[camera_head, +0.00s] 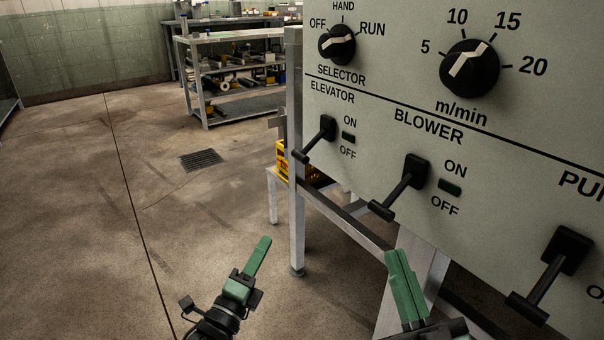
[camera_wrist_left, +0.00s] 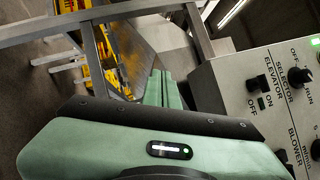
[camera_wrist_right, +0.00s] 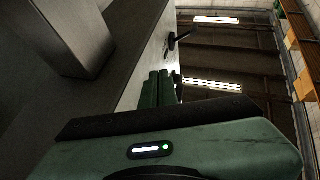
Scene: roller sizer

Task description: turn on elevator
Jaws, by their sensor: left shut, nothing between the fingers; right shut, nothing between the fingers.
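The elevator switch (camera_head: 320,138) is a black lever on the grey control panel (camera_head: 385,95), under the ELEVATOR label. Its handle points down and out toward the lower left, and the small green lamp (camera_head: 349,137) beside it looks dark. The switch also shows at the right of the left wrist view (camera_wrist_left: 258,82). My left gripper (camera_head: 263,243) is shut and empty, below and left of the switch, apart from it. My right gripper (camera_head: 396,256) is shut and empty, below the blower lever, with no visible contact.
The blower lever (camera_head: 405,185) and a third lever (camera_head: 550,275) jut from the panel to the right. The selector knob (camera_head: 337,43) and speed dial (camera_head: 469,68) sit above. A metal frame post (camera_head: 296,230) stands at the panel's left edge.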

